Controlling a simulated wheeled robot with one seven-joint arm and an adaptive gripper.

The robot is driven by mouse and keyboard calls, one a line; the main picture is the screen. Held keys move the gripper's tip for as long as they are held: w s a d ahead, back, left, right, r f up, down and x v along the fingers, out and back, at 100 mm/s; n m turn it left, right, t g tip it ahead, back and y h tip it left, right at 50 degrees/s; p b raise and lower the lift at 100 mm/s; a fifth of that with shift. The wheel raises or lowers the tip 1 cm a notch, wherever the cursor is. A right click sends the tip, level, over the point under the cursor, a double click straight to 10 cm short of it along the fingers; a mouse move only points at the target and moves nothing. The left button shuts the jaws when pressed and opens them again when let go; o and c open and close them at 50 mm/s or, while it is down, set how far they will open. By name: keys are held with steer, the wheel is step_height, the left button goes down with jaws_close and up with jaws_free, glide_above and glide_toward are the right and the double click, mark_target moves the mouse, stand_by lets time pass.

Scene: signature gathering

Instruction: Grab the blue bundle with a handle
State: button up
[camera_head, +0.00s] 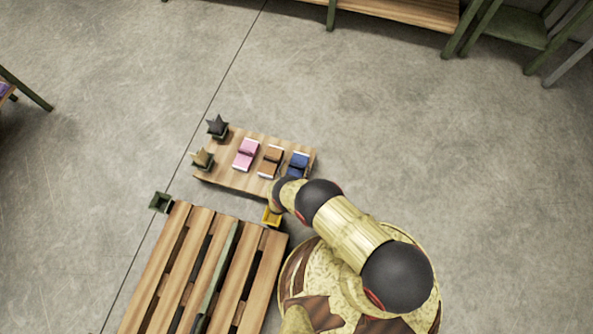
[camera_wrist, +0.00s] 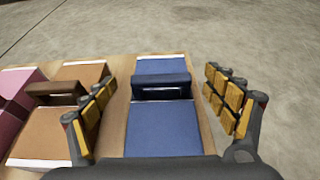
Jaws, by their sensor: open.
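The blue bundle (camera_head: 298,164) with a handle lies at the right end of a small wooden table. In the wrist view the blue bundle (camera_wrist: 162,128) lies straight ahead, with its dark blue handle (camera_wrist: 162,85) across it. My gripper (camera_wrist: 165,105) is open, with one yellow-padded finger on each side of the bundle. The left finger appears over the wood between the blue and brown bundles, the right finger past the table's right edge. In the head view my arm hides the gripper.
A brown bundle (camera_head: 270,161) and a pink bundle (camera_head: 246,154) lie left of the blue one on the table (camera_head: 226,149). Two star-topped objects stand at its left end. The floor to the right is clear.

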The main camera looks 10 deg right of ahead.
steer(key=shift+w+d+f, duration=0.3)
steer(key=shift+w+f, duration=0.05)
steer(key=shift+w, duration=0.15)
steer(key=shift+c, duration=0.8)
steer(key=shift+r, duration=0.1)
steer(key=c, duration=1.5)
